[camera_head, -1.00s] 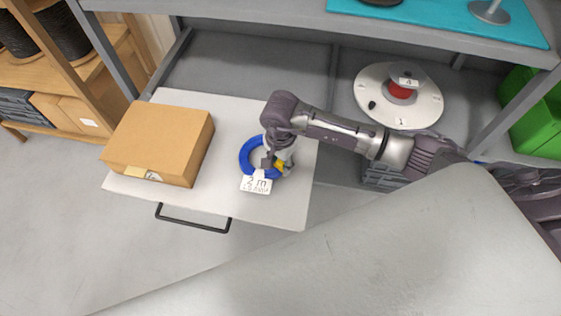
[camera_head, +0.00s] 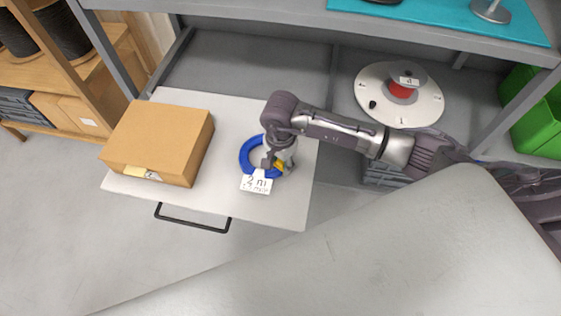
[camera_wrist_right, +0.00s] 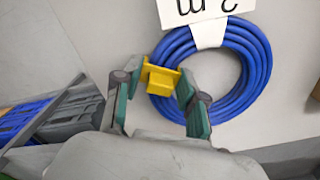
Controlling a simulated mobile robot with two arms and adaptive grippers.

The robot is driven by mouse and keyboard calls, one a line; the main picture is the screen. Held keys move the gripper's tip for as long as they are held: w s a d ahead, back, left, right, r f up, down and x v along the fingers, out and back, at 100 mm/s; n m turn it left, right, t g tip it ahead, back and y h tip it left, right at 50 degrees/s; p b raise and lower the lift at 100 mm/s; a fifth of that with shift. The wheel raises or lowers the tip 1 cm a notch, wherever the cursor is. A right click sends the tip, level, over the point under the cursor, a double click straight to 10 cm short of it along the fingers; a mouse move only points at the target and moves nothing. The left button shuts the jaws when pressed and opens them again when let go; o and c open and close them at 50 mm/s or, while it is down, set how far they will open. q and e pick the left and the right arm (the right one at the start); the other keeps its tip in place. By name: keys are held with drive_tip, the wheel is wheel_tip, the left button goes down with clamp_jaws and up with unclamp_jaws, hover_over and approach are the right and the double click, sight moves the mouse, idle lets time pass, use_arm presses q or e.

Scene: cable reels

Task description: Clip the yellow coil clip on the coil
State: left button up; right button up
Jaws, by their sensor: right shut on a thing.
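The blue coil (camera_head: 246,157) lies flat on the white pull-out board, with a white "2 m" label (camera_head: 256,184) on its near side. My right gripper (camera_head: 274,163) is over the coil's right side and shut on the yellow coil clip (camera_head: 280,165). In the right wrist view the yellow clip (camera_wrist_right: 160,82) sits between the green-sided fingertips and overlaps the left edge of the coil (camera_wrist_right: 254,62). I cannot tell whether the clip is seated around the strands or only over them. My left gripper is not in view.
A cardboard box (camera_head: 160,135) stands on the board (camera_head: 230,110), left of the coil. A white reel (camera_head: 425,105) sits to the right behind my right arm, with a green bin (camera_head: 540,120) beyond. A grey surface (camera_head: 380,255) fills the near right.

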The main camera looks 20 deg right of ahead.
drive_tip(key=shift+s+f, duration=0.15)
drive_tip(key=shift+f, duration=0.1)
drive_tip(key=o, duration=0.9)
drive_tip(key=shift+c, duration=0.2)
drive_tip(key=shift+o, duration=1.4)
drive_tip(key=shift+o, duration=0.3)
drive_tip(key=shift+r, duration=0.1)
drive_tip(key=shift+o, duration=1.4)
drive_tip(key=shift+w+r, duration=0.15)
drive_tip(key=shift+w, duration=0.05)
